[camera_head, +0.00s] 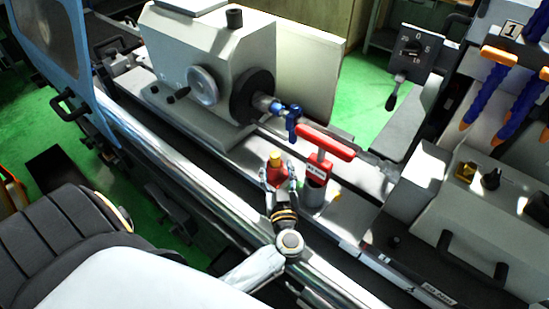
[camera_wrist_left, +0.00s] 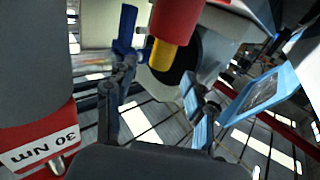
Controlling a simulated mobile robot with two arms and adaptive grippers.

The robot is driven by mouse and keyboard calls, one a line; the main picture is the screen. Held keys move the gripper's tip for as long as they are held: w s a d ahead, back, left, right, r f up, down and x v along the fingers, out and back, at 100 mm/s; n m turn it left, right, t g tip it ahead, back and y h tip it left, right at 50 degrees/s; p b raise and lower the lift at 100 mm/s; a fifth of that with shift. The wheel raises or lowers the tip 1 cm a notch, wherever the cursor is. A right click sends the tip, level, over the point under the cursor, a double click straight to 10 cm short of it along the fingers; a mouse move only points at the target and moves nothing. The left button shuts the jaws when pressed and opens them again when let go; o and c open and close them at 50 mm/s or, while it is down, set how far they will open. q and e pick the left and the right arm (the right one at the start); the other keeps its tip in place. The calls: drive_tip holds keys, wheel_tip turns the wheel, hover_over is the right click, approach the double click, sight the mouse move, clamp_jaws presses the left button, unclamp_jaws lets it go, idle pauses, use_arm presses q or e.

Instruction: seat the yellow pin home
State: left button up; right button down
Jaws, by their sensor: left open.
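The yellow pin (camera_head: 275,159) stands out of the top of a red body (camera_head: 274,175) on the machine bed. In the left wrist view the yellow pin (camera_wrist_left: 162,56) shows inverted, pointing down from the red body (camera_wrist_left: 176,16). My left gripper (camera_head: 279,182) is open, with its fingers on either side of the red body in the head view. In the left wrist view the left gripper (camera_wrist_left: 160,84) has a clear gap between its fingers, and no contact with the pin is visible. How deep the pin sits is hidden. My right gripper is not in view.
A red-handled tool (camera_head: 326,144) stands close right of my left gripper, with a label reading 30 Nm in the wrist view (camera_wrist_left: 45,148). A blue fitting (camera_head: 290,117) sits behind at the grey headstock (camera_head: 215,65). A polished rail (camera_head: 190,170) runs along the front.

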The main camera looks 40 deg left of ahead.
sight(276, 159)
use_arm(q)
drive_tip(key=p+x, duration=0.1)
drive_tip(key=x, duration=0.3)
drive_tip(key=shift+w+a+r+p, duration=0.1)
drive_tip(key=shift+r+p, duration=0.1)
drive_tip(key=shift+p, duration=0.1)
drive_tip(key=shift+w+a, duration=0.25)
drive_tip(key=shift+w+a+f, duration=0.1)
drive_tip(key=shift+w+f, duration=0.05)
clamp_jaws()
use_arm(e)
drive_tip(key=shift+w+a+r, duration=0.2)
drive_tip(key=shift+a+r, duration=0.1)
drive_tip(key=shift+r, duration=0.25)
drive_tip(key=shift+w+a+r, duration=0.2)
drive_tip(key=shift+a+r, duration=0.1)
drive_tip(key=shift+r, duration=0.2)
